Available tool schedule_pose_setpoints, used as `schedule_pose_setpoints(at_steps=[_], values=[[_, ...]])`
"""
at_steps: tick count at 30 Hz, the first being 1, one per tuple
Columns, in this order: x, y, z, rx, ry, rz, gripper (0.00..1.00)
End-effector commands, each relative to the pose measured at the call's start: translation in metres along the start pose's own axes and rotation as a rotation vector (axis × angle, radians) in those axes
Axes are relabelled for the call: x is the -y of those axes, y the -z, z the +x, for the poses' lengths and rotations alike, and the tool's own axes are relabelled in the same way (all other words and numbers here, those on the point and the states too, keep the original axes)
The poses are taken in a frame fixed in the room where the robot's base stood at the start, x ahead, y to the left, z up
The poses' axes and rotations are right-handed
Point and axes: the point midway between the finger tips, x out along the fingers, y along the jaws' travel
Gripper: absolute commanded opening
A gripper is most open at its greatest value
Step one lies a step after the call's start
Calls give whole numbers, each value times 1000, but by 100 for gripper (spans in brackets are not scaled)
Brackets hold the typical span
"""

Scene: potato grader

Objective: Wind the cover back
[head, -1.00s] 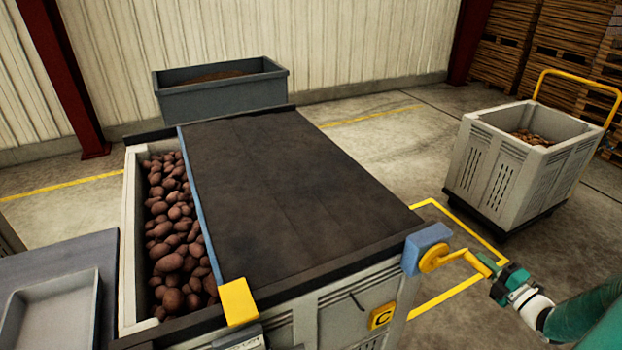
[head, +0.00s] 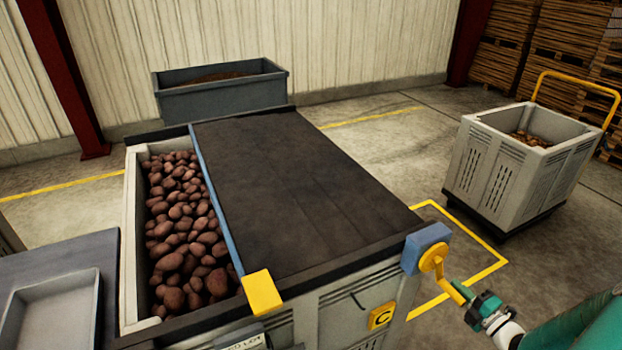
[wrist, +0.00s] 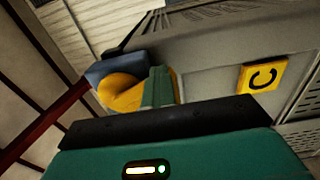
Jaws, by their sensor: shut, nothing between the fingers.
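The dark cover (head: 300,190) lies over most of the crate (head: 355,300). Its blue leading bar (head: 215,200) has a yellow end block (head: 262,292). Potatoes (head: 180,230) show in the uncovered strip on the left. A yellow crank (head: 445,275) sticks out of the blue housing (head: 426,246) at the crate's near right corner, its arm pointing down and right. My green gripper (head: 478,305) is shut at the crank's outer end. In the wrist view, the gripper's green finger (wrist: 158,88) is beside the yellow crank (wrist: 122,93); whether they touch is unclear.
A yellow C plate (head: 381,315) is on the crate's near side. A grey bin (head: 222,98) stands behind, a pale crate (head: 500,190) on a trolley at the right. A shallow tray (head: 50,310) sits at lower left. Floor between is clear.

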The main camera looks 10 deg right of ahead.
Motion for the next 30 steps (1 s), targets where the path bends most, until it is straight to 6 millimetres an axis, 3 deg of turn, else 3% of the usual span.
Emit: schedule_pose_setpoints(at_steps=[15,26,30], values=[[15,42,-1,0,2,2,0],[15,46,-1,1,2,1,0],[11,60,-1,0,2,2,0]])
